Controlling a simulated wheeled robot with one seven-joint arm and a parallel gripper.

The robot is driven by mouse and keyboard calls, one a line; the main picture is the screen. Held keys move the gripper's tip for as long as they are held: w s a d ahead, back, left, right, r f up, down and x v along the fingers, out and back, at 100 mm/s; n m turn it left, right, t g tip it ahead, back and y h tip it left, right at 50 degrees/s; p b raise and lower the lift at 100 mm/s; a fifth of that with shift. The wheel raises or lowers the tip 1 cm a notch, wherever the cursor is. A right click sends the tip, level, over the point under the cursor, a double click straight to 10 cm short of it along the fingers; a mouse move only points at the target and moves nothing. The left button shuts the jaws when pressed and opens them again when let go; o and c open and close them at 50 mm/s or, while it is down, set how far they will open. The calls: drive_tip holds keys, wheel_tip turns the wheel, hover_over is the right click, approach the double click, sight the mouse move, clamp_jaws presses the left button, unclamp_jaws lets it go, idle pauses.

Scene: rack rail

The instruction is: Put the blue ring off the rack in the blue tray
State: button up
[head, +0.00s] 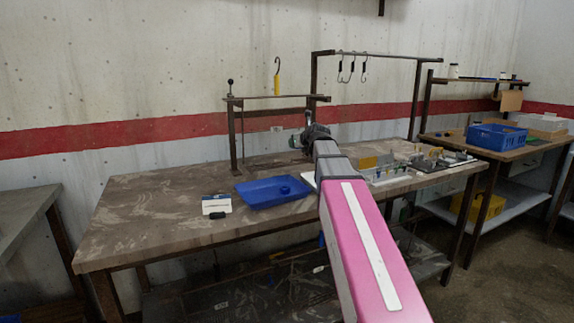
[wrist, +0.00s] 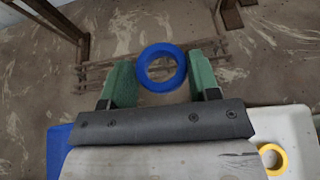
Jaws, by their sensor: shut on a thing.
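My gripper (wrist: 162,72) has two green fingers and is shut on the blue ring (wrist: 162,67), which sits between them with its hole facing the wrist camera. In the head view my gripper (head: 297,141) is above the back of the table, near the right post of the low rack (head: 265,97). The ring cannot be made out there. The blue tray (head: 262,200) lies on the table, in front of and below my gripper, with a small round blue thing in it. A corner of the tray (wrist: 58,150) shows at the lower left of the wrist view.
A yellow ring (wrist: 272,158) lies on a white tray (wrist: 292,125). A yellow-handled tool (head: 277,80) stands up at the low rack. A taller rail (head: 385,54) with hooks stands behind on the right. A white card (head: 217,204) lies left of the blue tray.

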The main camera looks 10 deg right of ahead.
drive_tip(key=a+r+n+g+y, duration=0.2)
drive_tip(key=a+n+y, duration=0.3)
drive_tip(key=a, duration=0.5)
drive_tip(key=shift+s+a+r+g, duration=0.2)
drive_tip(key=shift+s+a+g, duration=0.05)
drive_tip(key=shift+s+g, duration=0.15)
drive_tip(key=w+d+f, duration=0.6)
drive_tip(key=d+f, duration=0.1)
drive_tip(key=d, duration=0.2)
drive_tip(key=shift+w+d, duration=0.25)
drive_tip(key=shift+d, duration=0.1)
drive_tip(key=shift+f, duration=1.85)
drive_tip(key=o, duration=1.1)
drive_tip(key=shift+s, duration=0.1)
drive_tip(key=shift+o, duration=0.2)
